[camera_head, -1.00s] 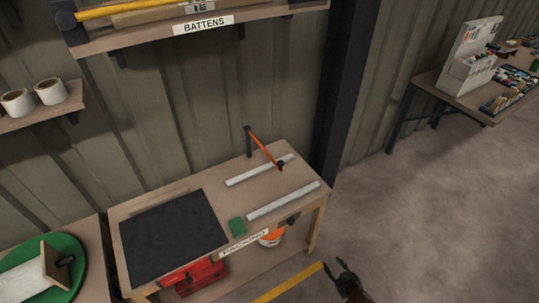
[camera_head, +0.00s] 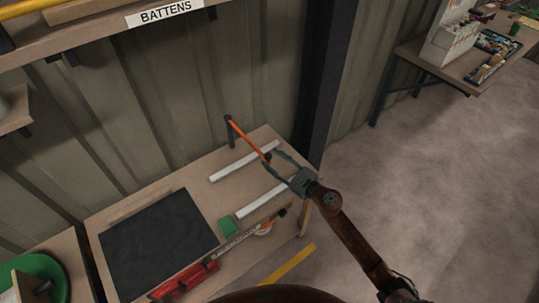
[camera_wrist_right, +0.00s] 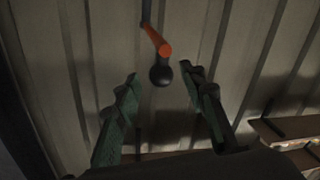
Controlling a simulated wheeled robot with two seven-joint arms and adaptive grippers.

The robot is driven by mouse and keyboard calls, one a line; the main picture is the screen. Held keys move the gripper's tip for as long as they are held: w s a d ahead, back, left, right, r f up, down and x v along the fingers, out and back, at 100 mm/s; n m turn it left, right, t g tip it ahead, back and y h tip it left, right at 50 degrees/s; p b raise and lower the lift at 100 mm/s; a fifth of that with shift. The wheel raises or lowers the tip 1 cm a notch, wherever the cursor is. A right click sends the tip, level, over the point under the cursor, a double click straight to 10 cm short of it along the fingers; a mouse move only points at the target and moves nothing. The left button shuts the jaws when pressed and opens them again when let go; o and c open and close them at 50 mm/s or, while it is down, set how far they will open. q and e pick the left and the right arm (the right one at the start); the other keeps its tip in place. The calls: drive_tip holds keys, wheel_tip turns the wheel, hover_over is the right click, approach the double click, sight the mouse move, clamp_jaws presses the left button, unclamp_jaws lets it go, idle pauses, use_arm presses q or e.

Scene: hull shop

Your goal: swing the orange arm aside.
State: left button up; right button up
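The orange arm (camera_head: 246,139) stands out from a dark post (camera_head: 230,133) at the back of the packing bench. It slopes toward the bench's right side and ends in a black knob (camera_head: 267,157). My right gripper (camera_head: 272,161) is open, with its fingers spread either side of the knob in the head view. In the right wrist view the orange arm (camera_wrist_right: 157,40) points toward me, and its knob (camera_wrist_right: 162,75) lies between the spread green-padded fingertips (camera_wrist_right: 163,78). I see no grip on it; contact is hard to tell. My left gripper is not in view.
The battens shelf (camera_head: 100,40) hangs above on the corrugated wall. A dark pillar (camera_head: 325,80) stands right of the bench; open floor (camera_head: 450,180) lies beyond.

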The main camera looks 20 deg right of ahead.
sight(268, 156)
drive_tip(key=shift+x, duration=1.7)
drive_tip(key=shift+s, duration=0.1)
clamp_jaws()
